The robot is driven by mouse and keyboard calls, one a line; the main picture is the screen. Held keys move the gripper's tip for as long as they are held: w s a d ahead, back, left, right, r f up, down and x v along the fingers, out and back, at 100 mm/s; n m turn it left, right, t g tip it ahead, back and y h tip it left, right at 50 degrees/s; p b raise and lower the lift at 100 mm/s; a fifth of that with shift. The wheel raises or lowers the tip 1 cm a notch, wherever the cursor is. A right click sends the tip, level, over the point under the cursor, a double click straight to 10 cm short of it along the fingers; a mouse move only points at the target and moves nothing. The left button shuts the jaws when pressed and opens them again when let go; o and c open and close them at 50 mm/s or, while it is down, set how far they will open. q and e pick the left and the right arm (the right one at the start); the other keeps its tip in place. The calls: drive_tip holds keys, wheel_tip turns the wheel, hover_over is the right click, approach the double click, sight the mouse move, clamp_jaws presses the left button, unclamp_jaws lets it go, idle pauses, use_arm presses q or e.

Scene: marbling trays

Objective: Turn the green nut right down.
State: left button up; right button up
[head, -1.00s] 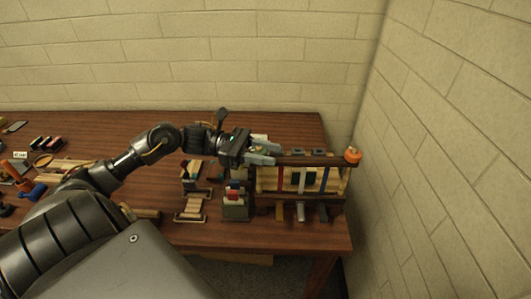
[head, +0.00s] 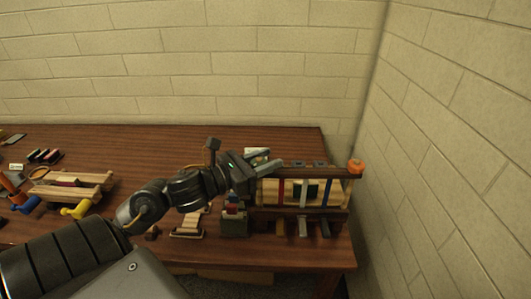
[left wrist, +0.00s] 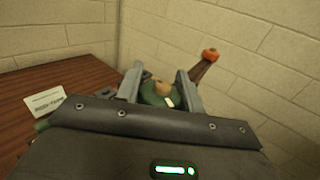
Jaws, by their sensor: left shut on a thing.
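The green nut (left wrist: 151,98) sits between the two fingers in the left wrist view, with a tan post end (left wrist: 162,88) at its middle and a pale mark on it. My left gripper (left wrist: 158,84) is shut on the nut, one finger on each side. In the head view my left gripper (head: 264,160) is at the left end of the rack's dark top bar (head: 310,173). It mostly hides the nut there. An orange nut (head: 356,166) is at the bar's right end; it also shows in the left wrist view (left wrist: 210,55). My right gripper is not in view.
Coloured strips hang in the rack, above a dark shelf (head: 335,216). A grey box (head: 234,227) with coloured pieces stands left of it. Wooden pieces and a yellow tool (head: 77,209) lie further left. A wall is close on the right. The back of the table (head: 150,150) is clear.

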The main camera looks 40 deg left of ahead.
use_arm(q)
drive_tip(key=shift+r+n+y+p, duration=0.5)
drive_tip(key=shift+n+y+p, duration=0.15)
drive_tip(key=shift+y, duration=0.15)
drive_tip(key=shift+a+f+n+t+y+p, duration=0.1)
drive_tip(key=shift+n+t+y+p, duration=0.05)
drive_tip(key=shift+n+y+p, duration=0.35)
drive_tip(key=shift+a+f+n+t+y+p, duration=0.15)
drive_tip(key=shift+y+p, duration=0.1)
drive_tip(key=shift+y, duration=0.35)
drive_tip(key=n+y+p, duration=0.1)
drive_tip(key=y, duration=0.1)
drive_tip(key=shift+n+y, duration=0.3)
drive_tip(key=shift+a+f+n+y, duration=0.1)
drive_tip(key=shift+n+y, duration=0.3)
drive_tip(key=shift+y, duration=0.3)
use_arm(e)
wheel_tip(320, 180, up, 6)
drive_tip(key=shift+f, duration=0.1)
use_arm(q)
drive_tip(key=shift+f+y, duration=0.1)
drive_tip(key=shift+y, duration=0.3)
drive_tip(key=o, duration=1)
